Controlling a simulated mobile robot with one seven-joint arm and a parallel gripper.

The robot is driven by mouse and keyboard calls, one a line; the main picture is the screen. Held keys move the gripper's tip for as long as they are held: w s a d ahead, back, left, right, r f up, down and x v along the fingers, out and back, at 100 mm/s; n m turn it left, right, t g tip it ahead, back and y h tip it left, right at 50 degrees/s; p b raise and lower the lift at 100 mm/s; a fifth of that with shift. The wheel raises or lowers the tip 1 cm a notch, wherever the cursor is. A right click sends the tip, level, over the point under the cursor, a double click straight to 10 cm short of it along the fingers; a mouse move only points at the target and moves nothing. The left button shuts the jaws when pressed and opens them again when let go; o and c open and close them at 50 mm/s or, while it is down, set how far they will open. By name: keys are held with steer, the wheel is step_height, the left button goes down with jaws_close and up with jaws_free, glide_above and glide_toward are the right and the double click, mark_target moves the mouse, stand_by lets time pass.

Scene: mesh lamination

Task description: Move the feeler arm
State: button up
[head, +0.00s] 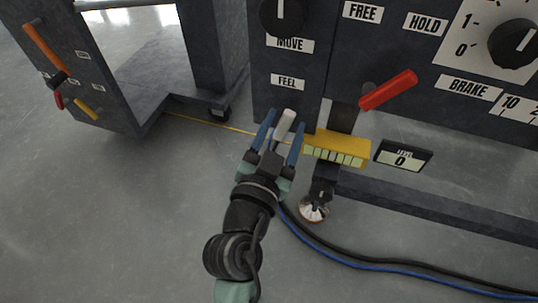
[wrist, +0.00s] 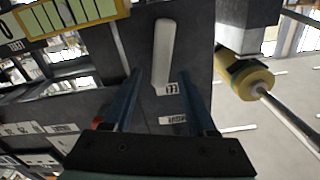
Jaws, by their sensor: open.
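A pale, rounded lever (head: 285,122) stands out from the dark machine panel, below the FEEL label (head: 287,81); I take it for the feeler arm. In the wrist view the lever (wrist: 163,50) is upright in the picture, with a small label (wrist: 172,89) at its end. My gripper (head: 286,118) is open, with one blue finger on each side of the lever in the head view. In the wrist view my gripper (wrist: 161,72) also shows its fingers apart, with the lever between and beyond their tips. I cannot tell whether they touch it.
A yellow block (head: 337,148) with a scale and a level display (head: 402,157) are right of the lever. A red handle (head: 388,90) juts out above them. Cables (head: 370,262) lie on the floor.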

steer(key=v, duration=1)
steer(key=shift+p, duration=0.45)
steer(key=shift+r, duration=0.15)
